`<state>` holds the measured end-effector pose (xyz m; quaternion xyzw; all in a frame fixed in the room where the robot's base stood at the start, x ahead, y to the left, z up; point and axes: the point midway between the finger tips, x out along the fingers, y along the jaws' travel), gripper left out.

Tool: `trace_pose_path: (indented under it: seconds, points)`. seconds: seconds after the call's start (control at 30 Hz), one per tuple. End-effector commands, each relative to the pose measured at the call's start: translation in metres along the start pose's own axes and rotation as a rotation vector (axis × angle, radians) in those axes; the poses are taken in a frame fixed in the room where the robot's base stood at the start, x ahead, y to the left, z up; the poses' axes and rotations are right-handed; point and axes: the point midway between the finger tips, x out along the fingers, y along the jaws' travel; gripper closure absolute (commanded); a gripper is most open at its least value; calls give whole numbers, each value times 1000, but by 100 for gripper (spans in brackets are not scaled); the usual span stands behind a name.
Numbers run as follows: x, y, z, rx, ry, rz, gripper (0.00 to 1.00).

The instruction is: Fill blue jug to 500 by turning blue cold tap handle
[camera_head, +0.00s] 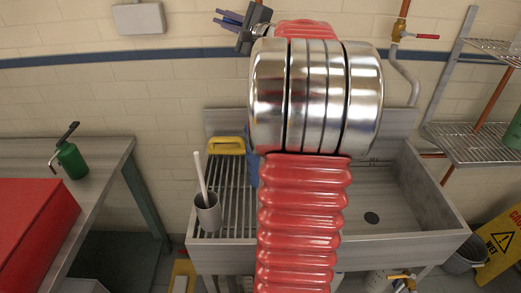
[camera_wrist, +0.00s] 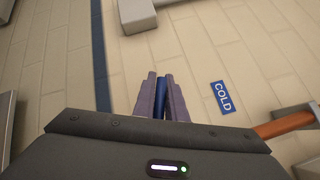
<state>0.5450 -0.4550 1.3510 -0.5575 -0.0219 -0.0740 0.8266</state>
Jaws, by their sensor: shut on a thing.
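My gripper (camera_wrist: 160,82) is shut on a narrow blue bar, the blue cold tap handle (camera_wrist: 161,103), in the wrist view. The handle sits between the two purple-grey fingers. A blue COLD label (camera_wrist: 223,97) is on the wall to the right. In the head view my gripper (camera_head: 222,17) is high at the wall, above the sink, pointing left. A blue object, likely the blue jug (camera_head: 252,163), stands at the sink behind my red arm. Most of it is hidden, so its water level and the tap's spout cannot be seen.
The metal sink (camera_head: 420,238) has a ribbed drainboard on its left, with a grey cup (camera_head: 208,213) holding a white stick and a yellow object (camera_head: 226,145). A red-handled tap (camera_head: 424,36) is at upper right. A bench (camera_head: 100,155) stands left, wire shelves (camera_head: 465,140) right.

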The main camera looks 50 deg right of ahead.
Motion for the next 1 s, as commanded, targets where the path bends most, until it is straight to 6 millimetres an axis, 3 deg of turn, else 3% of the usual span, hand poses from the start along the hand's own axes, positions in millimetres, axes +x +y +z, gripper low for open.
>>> trace_pose_path:
  seconds: [0.43,0.77,0.8,1.0]
  points:
    - [-1,33,-11,-196,60,208,100]
    - [-1,38,-13,-229,69,241,100]
    - [-1,38,-13,-229,69,241,87]
    - [-1,36,-11,-231,67,237,72]
